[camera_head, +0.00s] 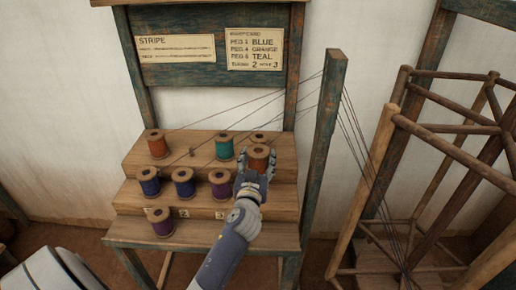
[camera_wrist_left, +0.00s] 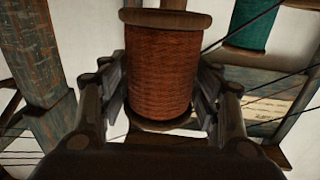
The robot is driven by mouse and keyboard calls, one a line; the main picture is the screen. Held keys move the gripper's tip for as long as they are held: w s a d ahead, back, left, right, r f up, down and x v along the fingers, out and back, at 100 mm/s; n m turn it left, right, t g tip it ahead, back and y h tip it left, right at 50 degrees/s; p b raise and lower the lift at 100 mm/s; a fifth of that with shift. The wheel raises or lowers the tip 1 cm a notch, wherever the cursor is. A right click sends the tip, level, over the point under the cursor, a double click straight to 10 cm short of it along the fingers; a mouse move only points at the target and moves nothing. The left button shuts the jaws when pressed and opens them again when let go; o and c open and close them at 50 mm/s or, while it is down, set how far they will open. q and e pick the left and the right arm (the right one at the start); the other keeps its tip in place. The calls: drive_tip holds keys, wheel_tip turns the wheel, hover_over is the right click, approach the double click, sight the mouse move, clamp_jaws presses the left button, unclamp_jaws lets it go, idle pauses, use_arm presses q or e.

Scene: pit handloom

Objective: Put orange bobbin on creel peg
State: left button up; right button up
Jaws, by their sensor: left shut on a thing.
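My left gripper (camera_head: 256,172) is shut on an orange bobbin (camera_head: 259,157) at the right side of the stepped wooden creel (camera_head: 286,200). In the left wrist view the orange bobbin (camera_wrist_left: 162,70) stands roughly upright between the fingers (camera_wrist_left: 162,98). Another orange bobbin (camera_head: 157,144) sits on the top step at the left. A bare peg (camera_head: 191,152) shows between it and the teal bobbin (camera_head: 224,146). A further bobbin (camera_head: 257,138) is partly hidden just behind the held one. My right gripper is not in view.
Blue and purple bobbins (camera_head: 183,181) fill the middle step, and a purple bobbin (camera_head: 160,222) stands on the lowest. Threads run from the bobbins to an upright post (camera_head: 328,140). A wooden frame reel (camera_head: 385,150) stands at right. A card (camera_head: 254,49) lists peg colours.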

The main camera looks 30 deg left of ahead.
use_arm(q)
drive_tip(key=shift+w+a, duration=0.1)
drive_tip(key=shift+a, duration=0.1)
drive_tip(key=shift+f, duration=0.2)
drive_tip(key=shift+w+f+b, duration=0.1)
drive_tip(key=shift+f+b, duration=0.85)
drive_tip(key=shift+b, duration=0.05)
drive_tip(key=shift+f, duration=0.3)
wheel_tip(320, 180, down, 3)
drive_tip(key=b, duration=0.3)
wheel_tip(320, 180, down, 2)
drive_tip(key=shift+f+b, duration=0.1)
drive_tip(key=shift+b, duration=1.05)
drive_tip(key=shift+f+b, duration=1.2)
drive_tip(key=shift+b, duration=0.1)
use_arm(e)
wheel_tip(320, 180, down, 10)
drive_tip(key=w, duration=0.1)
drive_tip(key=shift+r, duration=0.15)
use_arm(q)
drive_tip(key=o, duration=1.2)
